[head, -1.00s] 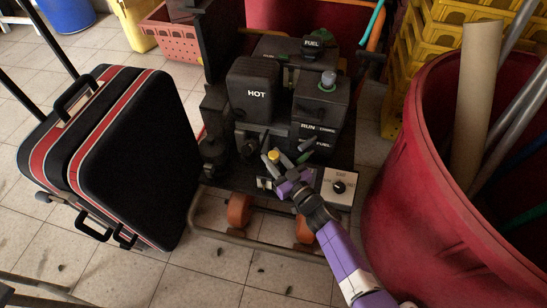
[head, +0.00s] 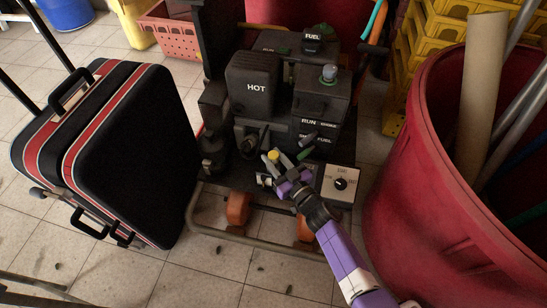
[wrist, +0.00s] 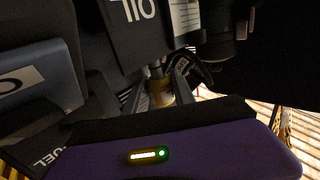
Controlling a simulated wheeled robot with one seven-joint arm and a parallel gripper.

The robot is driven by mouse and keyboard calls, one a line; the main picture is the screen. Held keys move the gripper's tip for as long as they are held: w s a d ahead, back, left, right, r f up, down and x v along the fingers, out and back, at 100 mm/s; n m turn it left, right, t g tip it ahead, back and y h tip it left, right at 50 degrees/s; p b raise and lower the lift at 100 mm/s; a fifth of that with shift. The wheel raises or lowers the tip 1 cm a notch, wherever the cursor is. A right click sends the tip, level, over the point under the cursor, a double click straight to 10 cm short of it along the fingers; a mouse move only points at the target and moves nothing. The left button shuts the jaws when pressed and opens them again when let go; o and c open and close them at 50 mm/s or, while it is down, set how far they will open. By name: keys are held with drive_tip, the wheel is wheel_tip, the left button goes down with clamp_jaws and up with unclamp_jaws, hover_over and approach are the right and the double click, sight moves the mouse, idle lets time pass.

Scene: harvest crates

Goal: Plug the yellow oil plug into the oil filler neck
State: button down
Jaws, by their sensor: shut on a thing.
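The yellow oil plug (head: 273,155) shows at the tip of my gripper (head: 279,163), low at the front of the dark engine (head: 251,87). My gripper is shut on it. In the wrist view the yellow plug (wrist: 160,93) sits between the two fingers. A tag with upside-down OIL lettering (wrist: 135,18) hangs just above it in that picture. A short greyish stem (wrist: 156,70) shows right at the plug, perhaps the filler neck. I cannot tell whether the plug is seated in it or only close to it.
A control panel with a black knob (head: 340,183) is just right of my gripper. Grey-handled parts and a FUEL label (head: 323,140) are close above. A black suitcase (head: 125,150) stands left, a big red bin (head: 410,190) right.

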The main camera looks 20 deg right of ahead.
drive_tip(key=shift+f+b, duration=0.3)
drive_tip(key=shift+f, duration=0.15)
drive_tip(key=c, duration=1)
unclamp_jaws()
drive_tip(key=shift+o, duration=0.2)
drive_tip(key=s+d+p, duration=0.1)
drive_tip(key=s+p, duration=0.2)
drive_tip(key=s, duration=0.4)
drive_tip(key=shift+s+d, duration=0.25)
drive_tip(key=shift+s, duration=0.05)
